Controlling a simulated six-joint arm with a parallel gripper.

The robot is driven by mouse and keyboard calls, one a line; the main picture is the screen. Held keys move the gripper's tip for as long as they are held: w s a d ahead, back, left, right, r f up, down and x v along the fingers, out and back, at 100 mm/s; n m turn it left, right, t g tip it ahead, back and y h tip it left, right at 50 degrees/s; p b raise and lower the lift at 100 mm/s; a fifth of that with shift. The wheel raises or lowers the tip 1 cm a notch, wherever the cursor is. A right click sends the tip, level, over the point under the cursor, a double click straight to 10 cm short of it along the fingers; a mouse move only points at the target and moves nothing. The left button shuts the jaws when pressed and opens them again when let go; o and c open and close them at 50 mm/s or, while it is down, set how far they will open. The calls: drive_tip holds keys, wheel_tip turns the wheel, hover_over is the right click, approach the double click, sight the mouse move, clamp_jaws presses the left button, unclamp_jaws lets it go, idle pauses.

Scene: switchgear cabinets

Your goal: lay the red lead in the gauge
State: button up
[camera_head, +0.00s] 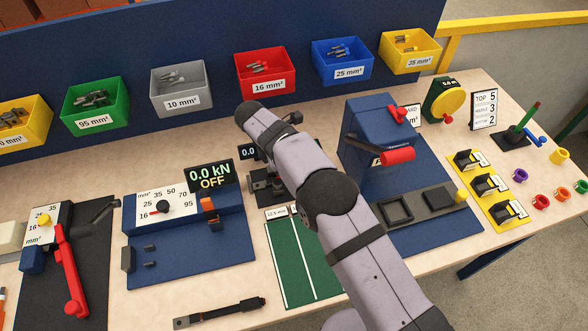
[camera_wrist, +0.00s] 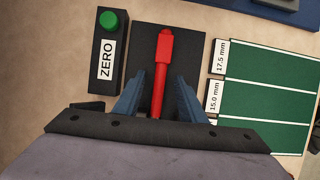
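The red lead (camera_wrist: 163,68) shows in the wrist view, with a thicker far end and a thinner part running back between my fingers. It lies over a dark plate (camera_wrist: 143,45), which looks like the gauge's bed; whether it touches the plate I cannot tell. My gripper (camera_wrist: 159,78) has its two blue fingers either side of the lead, with visible gaps, so it looks open. Beside the plate is a black box (camera_wrist: 105,72) with a green button marked ZERO. In the head view my arm hides the lead and most of the dark gauge (camera_head: 262,184); part of its display (camera_head: 248,152) shows.
A green board (camera_head: 298,262) with white lines and millimetre labels lies close to the gauge. A blue tester (camera_head: 185,232) reading 0.0 kN OFF stands left, a blue press (camera_head: 375,135) right. A dark lead-like piece (camera_head: 220,312) lies in front. Labelled bins line the back.

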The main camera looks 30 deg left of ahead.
idle(0.3)
drive_tip(key=b+v, duration=0.2)
drive_tip(key=v, duration=0.4)
drive_tip(key=shift+s+a+r, duration=0.2)
drive_tip(key=shift+s+r, duration=0.05)
drive_tip(key=shift+r, duration=0.4)
